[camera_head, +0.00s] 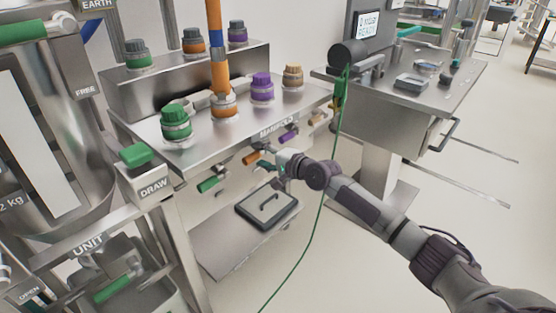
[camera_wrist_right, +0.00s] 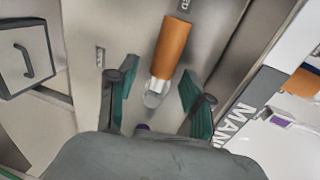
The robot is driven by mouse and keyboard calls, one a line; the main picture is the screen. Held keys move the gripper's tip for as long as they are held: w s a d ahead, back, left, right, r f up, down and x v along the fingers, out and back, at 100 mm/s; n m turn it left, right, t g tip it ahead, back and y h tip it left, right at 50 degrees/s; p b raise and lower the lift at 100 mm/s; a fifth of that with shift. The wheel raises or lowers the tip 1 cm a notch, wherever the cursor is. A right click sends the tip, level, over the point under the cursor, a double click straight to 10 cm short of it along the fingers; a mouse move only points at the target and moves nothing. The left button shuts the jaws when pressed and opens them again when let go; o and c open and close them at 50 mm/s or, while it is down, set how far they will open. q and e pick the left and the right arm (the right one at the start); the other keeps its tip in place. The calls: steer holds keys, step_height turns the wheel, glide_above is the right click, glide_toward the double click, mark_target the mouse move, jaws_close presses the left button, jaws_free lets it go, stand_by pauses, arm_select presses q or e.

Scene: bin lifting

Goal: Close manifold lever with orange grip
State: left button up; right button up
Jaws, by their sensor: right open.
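The manifold lever's orange grip (camera_head: 252,157) sticks out below the front edge of the manifold table (camera_head: 290,112). In the right wrist view the orange grip (camera_wrist_right: 171,45) is a cylinder on a short metal stem, lying lengthwise in the picture. My right gripper (camera_head: 266,161) is at this lever, and its green-padded fingers (camera_wrist_right: 158,72) are open on either side of the grip's stem end. Gaps show between fingers and grip, so it is not clamped. My left gripper is not in view.
A green lever (camera_head: 208,184) sits left of the orange one; purple (camera_head: 288,136) and tan (camera_head: 316,117) levers sit to its right. A green cable (camera_head: 322,200) hangs near my right arm. A grey handled panel (camera_head: 267,208) lies below.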

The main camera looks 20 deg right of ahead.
steer(key=v, duration=1)
steer(key=shift+s, duration=0.1)
